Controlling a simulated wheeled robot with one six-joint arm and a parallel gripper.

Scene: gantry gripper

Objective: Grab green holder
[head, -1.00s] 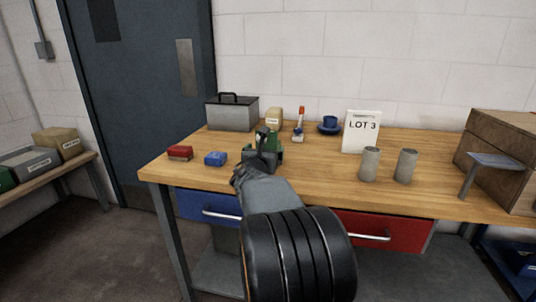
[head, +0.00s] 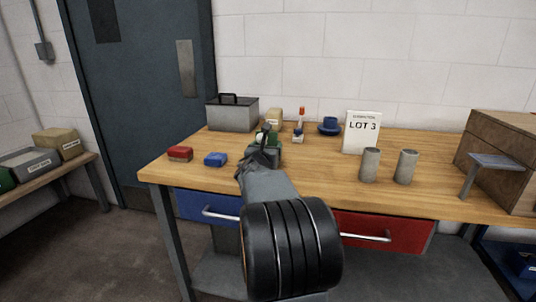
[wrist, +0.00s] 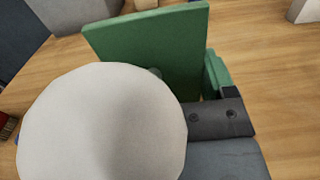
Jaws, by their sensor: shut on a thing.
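The green holder (head: 277,151) is on the wooden workbench, left of its middle, partly hidden behind my gripper and arm in the head view. In the wrist view the green holder (wrist: 150,45) shows as an upright flat plate with a smaller green part to its right. My gripper (head: 266,150) is at the holder and shut on it. A dark finger (wrist: 220,117) lies against the holder's lower right part. A large pale rounded shape covers the lower left of the wrist view and hides the other finger. I cannot tell whether the holder is off the bench.
A blue block (head: 215,159) and a red block (head: 180,153) lie left of my gripper.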

